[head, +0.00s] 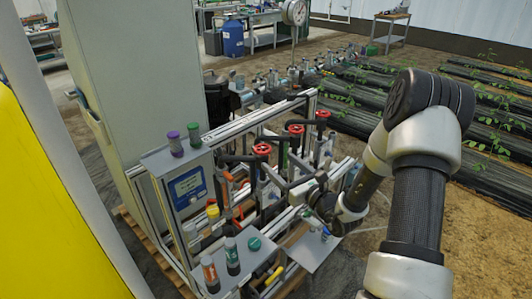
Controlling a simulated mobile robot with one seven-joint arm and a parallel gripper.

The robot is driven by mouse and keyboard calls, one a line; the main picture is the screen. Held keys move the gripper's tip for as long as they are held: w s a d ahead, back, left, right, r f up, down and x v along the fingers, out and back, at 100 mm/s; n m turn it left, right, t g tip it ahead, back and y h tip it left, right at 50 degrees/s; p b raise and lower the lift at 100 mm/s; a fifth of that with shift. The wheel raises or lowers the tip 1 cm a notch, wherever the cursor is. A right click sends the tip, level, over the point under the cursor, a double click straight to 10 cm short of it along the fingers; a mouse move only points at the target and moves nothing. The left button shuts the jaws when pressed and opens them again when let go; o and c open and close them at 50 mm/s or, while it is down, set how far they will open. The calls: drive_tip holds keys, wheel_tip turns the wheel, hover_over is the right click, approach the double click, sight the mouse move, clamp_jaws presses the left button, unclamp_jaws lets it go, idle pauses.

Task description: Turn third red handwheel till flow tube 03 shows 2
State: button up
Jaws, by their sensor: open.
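Three red handwheels sit in a row on the skid in the head view: a near one (262,149), a middle one (295,129) and a far one (323,114). Which of them counts as the third is not marked legibly. My gripper (281,179) is open and reaches in from the right, in front of and below the wheels in the picture. It appears apart from all three wheels. Its fingertips are small and partly lost among the pipes. Upright flow tubes stand among the pipes below the wheels, but their numbers and readings are too small to read.
A control box with a blue screen (187,187) stands at the left of the skid, with purple and green capped bottles on top. A front shelf (232,279) holds orange and dark bottles. A tall grey cabinet (125,80) stands behind. Aluminium rails and pipes crowd my gripper.

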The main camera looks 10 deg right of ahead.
sight(269, 152)
drive_tip(key=x, duration=0.8)
drive_tip(key=shift+w+a, duration=0.2)
drive_tip(key=shift+w, duration=0.15)
drive_tip(key=c, duration=1)
drive_tip(key=shift+w+d+n+g+y+b, duration=0.1)
drive_tip(key=shift+d+n+g+y+b, duration=0.1)
drive_tip(key=shift+n+g+y+b, duration=0.55)
drive_tip(key=shift+c, duration=0.2)
drive_tip(key=shift+n+y, duration=0.25)
drive_tip(key=shift+y, duration=0.4)
drive_tip(key=o, duration=1)
drive_tip(key=shift+o, duration=0.2)
